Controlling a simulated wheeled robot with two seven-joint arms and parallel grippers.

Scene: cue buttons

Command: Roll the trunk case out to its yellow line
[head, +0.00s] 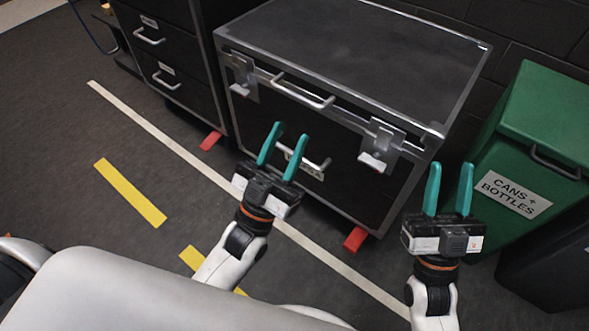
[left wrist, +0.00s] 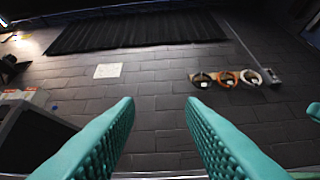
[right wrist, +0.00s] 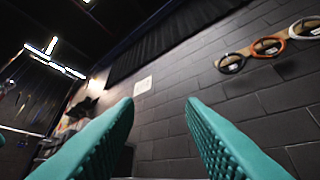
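The trunk case (head: 350,55) is a black box with metal edges, latches and a front handle (head: 303,90); it stands against the brick wall in the head view. A lower handle (head: 318,163) is partly behind my left gripper. A dashed yellow line (head: 130,192) lies on the floor at the left, in front of the case, with a second piece (head: 192,258) partly hidden by my arm. My left gripper (head: 285,146) is open and empty, in front of the case's lower front. My right gripper (head: 449,184) is open and empty, to the right of the case, before the green bin.
A black drawer cabinet (head: 165,55) stands left of the case. Red wedges (head: 211,140) (head: 355,239) lie at the floor by the cabinet and case. A white line (head: 160,136) crosses the floor. A green bin (head: 530,150) labelled "CANS + BOTTLES" stands right. Floor at left is clear.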

